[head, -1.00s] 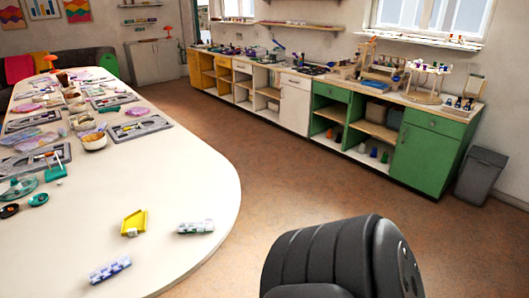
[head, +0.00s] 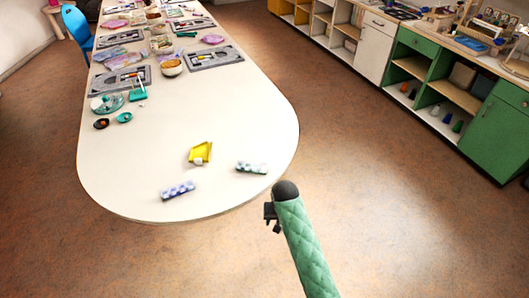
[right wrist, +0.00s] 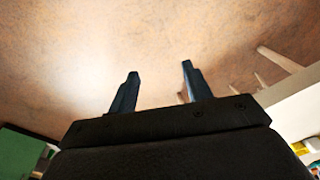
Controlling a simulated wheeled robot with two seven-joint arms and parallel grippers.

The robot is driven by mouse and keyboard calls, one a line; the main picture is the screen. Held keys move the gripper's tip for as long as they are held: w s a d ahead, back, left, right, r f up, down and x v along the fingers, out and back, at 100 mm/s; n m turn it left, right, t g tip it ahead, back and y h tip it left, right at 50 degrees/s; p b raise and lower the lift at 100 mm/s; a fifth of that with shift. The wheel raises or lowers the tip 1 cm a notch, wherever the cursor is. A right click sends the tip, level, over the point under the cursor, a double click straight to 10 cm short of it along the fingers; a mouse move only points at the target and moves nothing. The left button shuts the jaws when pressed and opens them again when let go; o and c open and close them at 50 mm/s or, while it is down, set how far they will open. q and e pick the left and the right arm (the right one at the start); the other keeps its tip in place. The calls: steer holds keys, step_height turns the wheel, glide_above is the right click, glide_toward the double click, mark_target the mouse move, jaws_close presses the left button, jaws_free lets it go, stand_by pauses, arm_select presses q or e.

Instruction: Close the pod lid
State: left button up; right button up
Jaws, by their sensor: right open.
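Two small strips that look like bead pods lie on the table's near end. One is white and blue-purple (head: 178,190); the other is white and dark green (head: 251,167). Which of them is the pod, and how any lid stands, is too small to tell. My right gripper (head: 271,215) is just beyond the table's rounded near edge, over the floor, apart from both strips. In the right wrist view its two fingers (right wrist: 160,70) are spread and empty, with floor behind them. My left gripper is not in view.
A yellow tray (head: 200,153) lies near the strips on the white table (head: 215,105). Teal dishes (head: 106,103) and grey bead boards (head: 214,58) are farther back. A green cabinet (head: 497,135) stands at right. Open floor lies between.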

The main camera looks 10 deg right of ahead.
steer(key=w+a+r+m+p, duration=0.1)
steer(key=w+r+p, duration=0.3)
steer(key=w+r, duration=0.45)
step_height(320, 180, up, 8)
steer(key=r+m+p, duration=0.1)
steer(key=m+p, duration=0.1)
steer(key=p, duration=0.3)
glide_above(264, 163)
steer(key=shift+w+a+f+g+h, duration=0.1)
steer(key=shift+f+g+h, duration=0.15)
steer(key=shift+g+h, duration=0.15)
step_height(264, 163, down, 7)
steer(key=p, duration=0.3)
steer(key=shift+r, duration=0.15)
steer(key=shift+f, duration=0.55)
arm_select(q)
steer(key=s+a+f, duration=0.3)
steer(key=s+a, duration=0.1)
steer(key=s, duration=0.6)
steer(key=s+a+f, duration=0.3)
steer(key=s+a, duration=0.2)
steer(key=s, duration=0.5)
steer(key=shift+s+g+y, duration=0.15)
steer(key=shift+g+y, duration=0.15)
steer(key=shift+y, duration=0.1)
arm_select(e)
steer(key=c, duration=1)
